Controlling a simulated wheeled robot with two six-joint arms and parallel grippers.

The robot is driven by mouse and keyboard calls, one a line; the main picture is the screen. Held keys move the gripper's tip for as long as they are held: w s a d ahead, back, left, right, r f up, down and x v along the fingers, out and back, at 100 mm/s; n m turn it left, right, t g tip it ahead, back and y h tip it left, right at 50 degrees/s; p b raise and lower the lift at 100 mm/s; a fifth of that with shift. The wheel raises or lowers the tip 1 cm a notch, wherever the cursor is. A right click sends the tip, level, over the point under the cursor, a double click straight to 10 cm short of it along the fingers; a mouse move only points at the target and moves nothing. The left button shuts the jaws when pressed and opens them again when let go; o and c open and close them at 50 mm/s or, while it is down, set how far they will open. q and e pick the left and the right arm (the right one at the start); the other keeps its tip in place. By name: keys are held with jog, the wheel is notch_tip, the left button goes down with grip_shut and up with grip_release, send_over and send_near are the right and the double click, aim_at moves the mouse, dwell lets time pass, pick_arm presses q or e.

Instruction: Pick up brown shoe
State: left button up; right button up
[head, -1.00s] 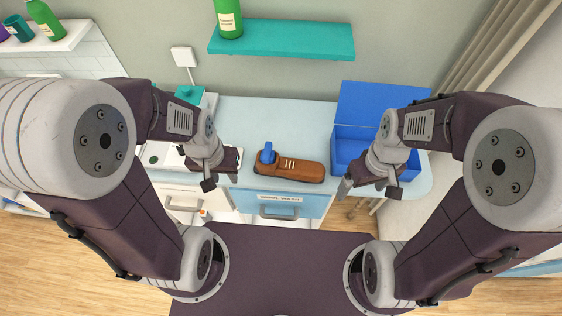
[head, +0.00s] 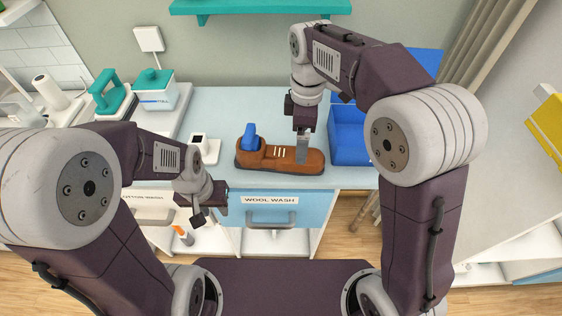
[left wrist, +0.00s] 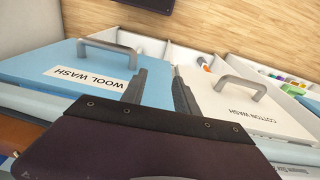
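The brown shoe (head: 252,158) lies on the light blue counter (head: 230,115), toe to the right, with a blue piece (head: 249,138) standing in its opening. My right gripper (head: 302,150) points down at the front half of the shoe, its grey fingers in front of the shoe's upper. The fingers overlap in the head view, so whether they are apart or closed on the shoe cannot be seen. My left gripper (head: 210,215) is in front of the counter, left of and below the shoe. In the left wrist view its two fingers (left wrist: 160,92) are apart with nothing between them.
An open blue box (head: 350,145) stands right of the shoe. A small white device (head: 204,149) and a white and teal container (head: 155,92) stand to the left. Drawer fronts marked WOOL WASH (head: 262,215) and COTTON WASH (left wrist: 235,112) have protruding handles.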

notch_tip(320, 180, down, 3)
jog(key=shift+f+b, duration=0.1)
jog(key=shift+b, duration=0.25)
jog(key=f, duration=0.1)
jog(key=f+b, duration=0.1)
jog(key=f, duration=0.2)
jog(key=shift+s+d+f, duration=0.1)
jog(key=shift+d, duration=0.15)
jog(key=shift+f+b, duration=0.3)
jog(key=shift+f, duration=0.15)
jog(key=shift+c, duration=0.3)
jog(key=c, duration=1.7)
notch_tip(320, 180, up, 10)
jog(key=p, duration=0.3)
jog(key=shift+r, duration=0.1)
jog(key=shift+c, duration=0.2)
